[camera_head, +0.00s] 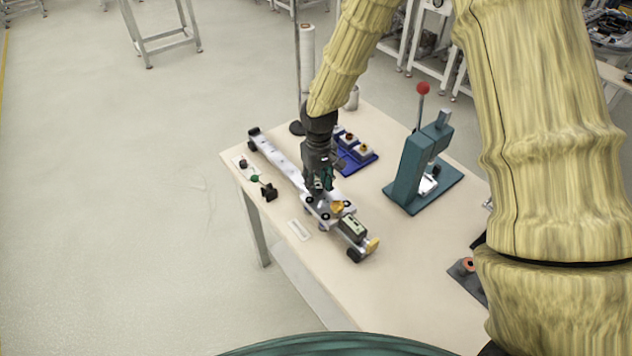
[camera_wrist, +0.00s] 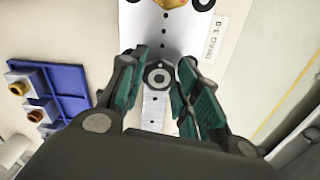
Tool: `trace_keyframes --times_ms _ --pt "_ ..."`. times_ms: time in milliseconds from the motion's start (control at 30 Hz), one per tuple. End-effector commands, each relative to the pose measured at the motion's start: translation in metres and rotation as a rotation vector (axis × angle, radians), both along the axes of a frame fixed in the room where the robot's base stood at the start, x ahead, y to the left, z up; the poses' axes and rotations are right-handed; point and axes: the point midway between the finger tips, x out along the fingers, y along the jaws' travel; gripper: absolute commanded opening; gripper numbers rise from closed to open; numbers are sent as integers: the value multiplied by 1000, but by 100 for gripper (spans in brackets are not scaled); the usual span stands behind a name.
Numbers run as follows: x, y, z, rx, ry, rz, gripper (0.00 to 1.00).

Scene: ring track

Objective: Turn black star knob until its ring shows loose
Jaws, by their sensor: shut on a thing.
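The black star knob (camera_wrist: 158,76) sits on the silver track, between my fingertips in the wrist view. My gripper (camera_wrist: 158,82) has teal finger pads and is closed around the knob from above. In the head view my gripper (camera_head: 320,186) points down at the middle of the track (camera_head: 275,155), and hides the knob there. I cannot make out a ring mark showing loose or tight.
A blue tray (camera_head: 352,163) with small fittings lies beside the track; it also shows in the wrist view (camera_wrist: 68,82). A teal press (camera_head: 410,172) with a red-tipped lever stands to the right. A green-and-black part (camera_head: 263,186) and a white label (camera_head: 299,230) lie at the left edge.

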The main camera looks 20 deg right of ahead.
Motion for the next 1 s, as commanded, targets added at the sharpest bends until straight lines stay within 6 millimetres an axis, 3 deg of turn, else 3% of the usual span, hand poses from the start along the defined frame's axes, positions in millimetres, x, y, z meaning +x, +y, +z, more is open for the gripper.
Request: trace_keyframes --times_ms 600,1000 --pt "-1 1 1 3 2 417 9" --pt "-2 2 -1 3 3 570 9"
